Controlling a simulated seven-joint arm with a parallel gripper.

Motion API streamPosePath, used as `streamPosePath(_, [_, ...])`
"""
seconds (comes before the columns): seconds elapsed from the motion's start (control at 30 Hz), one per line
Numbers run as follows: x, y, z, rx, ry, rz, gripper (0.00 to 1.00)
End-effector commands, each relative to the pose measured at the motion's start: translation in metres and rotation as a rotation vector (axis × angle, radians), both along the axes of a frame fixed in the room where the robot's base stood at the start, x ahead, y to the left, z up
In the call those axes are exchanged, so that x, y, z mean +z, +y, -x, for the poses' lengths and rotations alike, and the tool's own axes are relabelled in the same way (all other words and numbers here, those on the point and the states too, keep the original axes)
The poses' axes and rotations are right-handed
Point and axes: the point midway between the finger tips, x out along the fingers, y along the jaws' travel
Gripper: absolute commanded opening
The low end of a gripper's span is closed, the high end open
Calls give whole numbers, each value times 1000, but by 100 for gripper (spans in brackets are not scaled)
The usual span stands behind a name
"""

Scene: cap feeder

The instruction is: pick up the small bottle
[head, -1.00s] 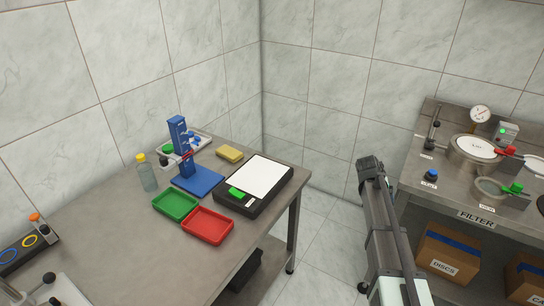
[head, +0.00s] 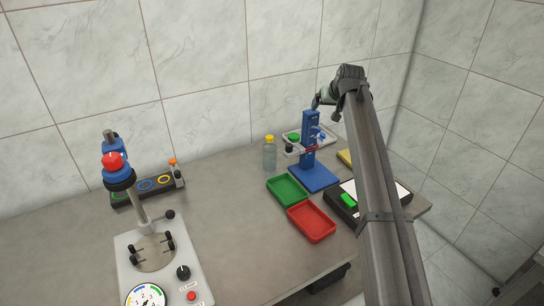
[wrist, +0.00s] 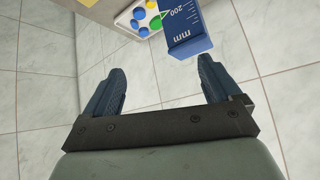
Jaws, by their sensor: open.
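A clear bottle with a yellow cap (head: 269,155) stands upright on the table near the wall, left of the blue stand. A smaller item with an orange top (head: 176,174) stands farther left at the end of the dark strip; I cannot tell exactly what it is. My gripper (wrist: 160,85) is open and empty in the wrist view, with its two dark blue fingers wide apart. In the head view my arm reaches up from the lower right, and its end is above and behind the blue stand, right of the bottle and apart from it. No bottle shows in the wrist view.
The blue stand (head: 311,137) with a millimetre scale rises right of the bottle. Green (head: 287,191) and red (head: 311,222) trays lie in front. A gauge device (head: 158,253) with a red-topped post stands left. Bare table lies between.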

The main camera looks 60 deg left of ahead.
Motion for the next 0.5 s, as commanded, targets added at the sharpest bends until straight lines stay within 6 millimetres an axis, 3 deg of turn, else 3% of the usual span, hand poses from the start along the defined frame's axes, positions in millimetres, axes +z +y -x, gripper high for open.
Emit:
streamPosePath(0.03, [13,28,22,52,-1,-1,91])
streamPosePath(0.1, [23,56,51,123,-2,18,91])
streamPosePath(0.2, [21,90,87,234,-7,103,91])
streamPosePath(0.5, [-34,128,133,487,-9,481,91])
